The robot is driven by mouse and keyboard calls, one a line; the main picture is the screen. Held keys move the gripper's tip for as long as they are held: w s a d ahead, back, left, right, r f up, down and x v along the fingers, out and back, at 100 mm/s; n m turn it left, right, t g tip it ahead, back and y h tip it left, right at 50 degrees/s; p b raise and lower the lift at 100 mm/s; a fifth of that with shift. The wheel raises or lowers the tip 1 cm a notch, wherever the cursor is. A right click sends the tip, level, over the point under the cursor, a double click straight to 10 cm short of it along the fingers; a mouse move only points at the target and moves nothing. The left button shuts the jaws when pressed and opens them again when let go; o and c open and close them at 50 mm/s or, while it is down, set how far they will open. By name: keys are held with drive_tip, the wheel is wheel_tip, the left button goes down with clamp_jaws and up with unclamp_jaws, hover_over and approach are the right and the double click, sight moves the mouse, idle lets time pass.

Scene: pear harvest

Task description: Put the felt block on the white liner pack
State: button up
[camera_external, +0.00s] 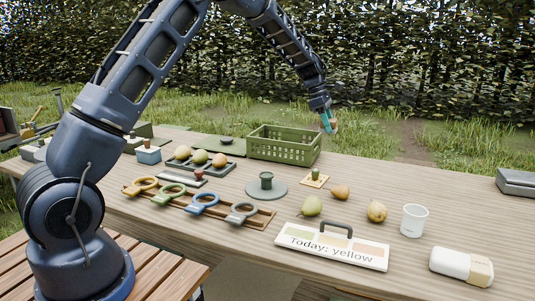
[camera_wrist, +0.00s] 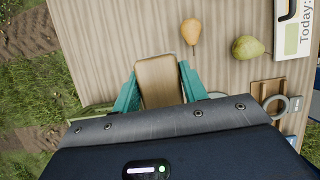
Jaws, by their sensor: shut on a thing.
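My gripper (camera_external: 328,121) is raised above the far side of the table, behind and right of the green crate. In the wrist view, its teal fingers (camera_wrist: 160,88) are shut on the tan-brown felt block (camera_wrist: 158,78), one on each side. In the outside view only a small part of the block shows at the fingertips. The white liner pack (camera_external: 450,262), white with a beige band at its right end, lies at the table's front right, well away from the gripper. It is not in the wrist view.
A white cup (camera_external: 413,220), several pears (camera_external: 376,211) and the "Today: yellow" sign (camera_external: 331,246) with its dark handle stand between the gripper and the pack. The green crate (camera_external: 272,152) is at the back. The table right of the cup is mostly clear.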

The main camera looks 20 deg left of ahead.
drive_tip(key=s+d, duration=0.3)
drive_tip(key=d, duration=0.4)
drive_tip(key=s+d, duration=0.3)
drive_tip(key=d, duration=0.4)
wheel_tip(320, 180, up, 3)
hover_over(469, 260)
drive_tip(key=a, duration=0.1)
drive_tip(key=f, duration=1.9)
drive_tip(key=shift+a+f, duration=0.2)
drive_tip(key=shift+f, duration=0.1)
drive_tip(key=shift+f, duration=0.15)
drive_tip(key=o, duration=1)
